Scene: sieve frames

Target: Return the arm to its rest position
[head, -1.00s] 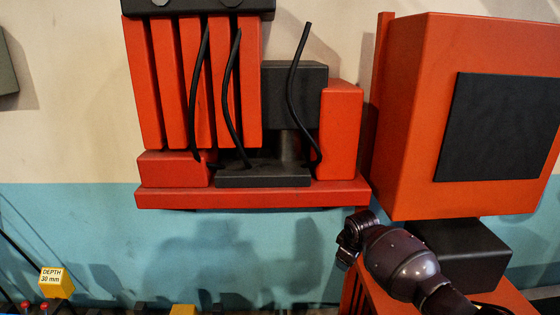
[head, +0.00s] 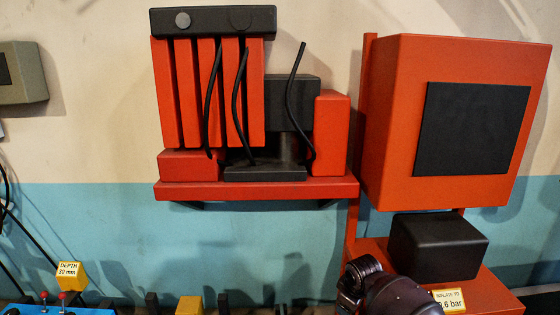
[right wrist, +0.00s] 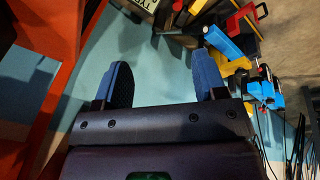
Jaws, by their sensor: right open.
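My right arm (head: 385,290) shows at the bottom right of the head view, in front of the orange machine's base. Its gripper is out of the head view. In the right wrist view my right gripper (right wrist: 163,82) has its two blue-grey fingers spread apart with nothing between them. Teal wall and floor show beyond the fingers. My left gripper is in neither view.
An orange machine (head: 385,150) with a black panel stands on the right, a black block (head: 437,247) below it. A red shelf unit (head: 255,189) hangs on the wall. Yellow label blocks (head: 69,276) and a blue item (head: 60,311) sit low left.

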